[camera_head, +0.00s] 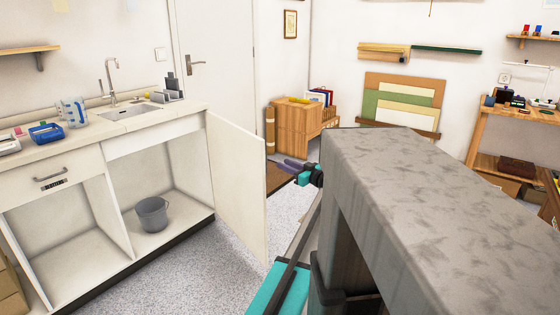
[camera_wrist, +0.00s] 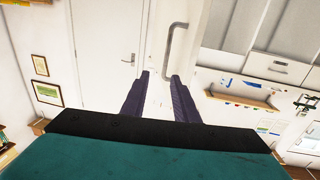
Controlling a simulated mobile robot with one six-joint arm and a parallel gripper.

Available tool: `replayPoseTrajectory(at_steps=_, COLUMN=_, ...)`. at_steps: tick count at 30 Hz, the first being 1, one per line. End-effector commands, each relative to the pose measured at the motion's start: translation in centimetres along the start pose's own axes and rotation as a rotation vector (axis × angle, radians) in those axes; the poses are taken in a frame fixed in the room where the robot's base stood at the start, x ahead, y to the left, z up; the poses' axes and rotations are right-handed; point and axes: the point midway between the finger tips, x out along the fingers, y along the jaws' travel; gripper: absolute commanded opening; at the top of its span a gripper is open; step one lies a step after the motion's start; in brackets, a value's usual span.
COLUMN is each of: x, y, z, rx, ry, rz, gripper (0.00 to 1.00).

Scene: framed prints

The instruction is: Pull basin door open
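The basin door (camera_head: 236,185) is a white panel on the right side of the basin cabinet (camera_head: 105,112). It stands swung well open, out into the room. The sink (camera_head: 133,111) is set in the counter above. My gripper (camera_head: 288,164) is beyond and right of the door's free edge in the head view. In the wrist view my gripper (camera_wrist: 160,76) has two dark purple fingers apart, with nothing seen between them. A grey bar handle (camera_wrist: 175,42) on a white panel is ahead of the fingers, its lower end near the right fingertip. Contact cannot be told.
A grey bucket (camera_head: 152,214) stands inside the open cabinet. The grey floor (camera_head: 190,268) in front is clear. A wooden cabinet (camera_head: 295,128) stands at the back, near a closed room door (camera_head: 215,70). A workbench (camera_head: 515,119) is at the right. My arm covers much of the lower right.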

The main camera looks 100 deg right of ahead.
Motion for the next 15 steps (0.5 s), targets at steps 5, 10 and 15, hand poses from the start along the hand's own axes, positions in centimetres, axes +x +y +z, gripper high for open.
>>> replayPoseTrajectory(at_steps=5, x=-2.5, y=0.0, z=-0.1, rx=0.001, ry=-0.001, rz=0.002, gripper=0.27)
replayPoseTrajectory(at_steps=10, x=-3.8, y=0.1, z=0.0, rx=0.001, ry=-0.001, rz=0.003, gripper=0.27)
replayPoseTrajectory(at_steps=15, x=-4.0, y=0.1, z=0.1, rx=0.000, ry=-0.001, rz=0.003, gripper=0.27)
